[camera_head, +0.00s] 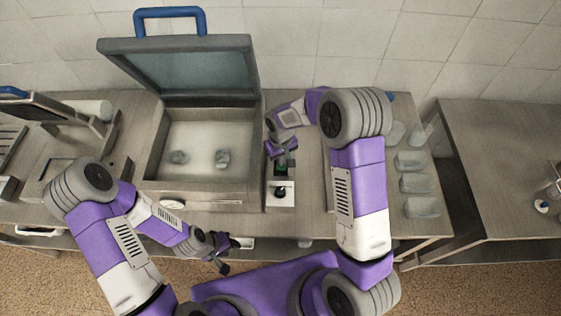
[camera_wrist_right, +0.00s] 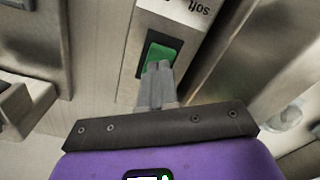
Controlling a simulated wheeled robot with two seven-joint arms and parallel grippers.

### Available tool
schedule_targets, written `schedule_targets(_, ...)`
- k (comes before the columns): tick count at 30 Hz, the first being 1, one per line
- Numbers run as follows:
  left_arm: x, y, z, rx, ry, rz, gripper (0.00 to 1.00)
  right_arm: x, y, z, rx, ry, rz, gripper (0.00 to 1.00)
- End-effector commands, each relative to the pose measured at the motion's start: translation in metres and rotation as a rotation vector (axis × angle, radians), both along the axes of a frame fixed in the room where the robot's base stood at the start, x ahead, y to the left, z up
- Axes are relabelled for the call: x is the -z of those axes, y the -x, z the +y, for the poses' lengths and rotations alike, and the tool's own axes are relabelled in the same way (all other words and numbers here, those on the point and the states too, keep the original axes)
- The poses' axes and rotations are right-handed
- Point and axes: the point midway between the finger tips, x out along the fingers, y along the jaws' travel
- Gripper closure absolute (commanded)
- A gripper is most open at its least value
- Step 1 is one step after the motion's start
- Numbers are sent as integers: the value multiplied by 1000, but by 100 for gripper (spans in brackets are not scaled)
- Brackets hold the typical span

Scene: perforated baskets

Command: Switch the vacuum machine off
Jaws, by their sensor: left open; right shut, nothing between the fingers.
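The vacuum machine (camera_head: 208,196) stands on the counter with its lid (camera_head: 185,68) raised. A control panel at its right side carries a green switch (camera_head: 281,169) and a dark knob (camera_head: 281,190). In the right wrist view the green switch (camera_wrist_right: 161,56) sits in a dark frame. My right gripper (camera_head: 283,150) is shut and empty, at the switch. Its fingertips (camera_wrist_right: 159,68) overlap the lower part of the switch in the right wrist view; I cannot tell whether they touch. My left gripper (camera_head: 228,254) is open and empty in front of the counter.
Several clear containers (camera_head: 416,183) stand on the counter to the right. Another table (camera_head: 500,150) is at far right, past a gap. A slicer-like device (camera_head: 55,115) is at the left.

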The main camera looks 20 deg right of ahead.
Motion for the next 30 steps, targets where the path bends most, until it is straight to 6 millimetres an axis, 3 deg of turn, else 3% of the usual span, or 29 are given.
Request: schedule_targets(30,13,0,0,0,0,0,57,16,0,0,0,0,0,100)
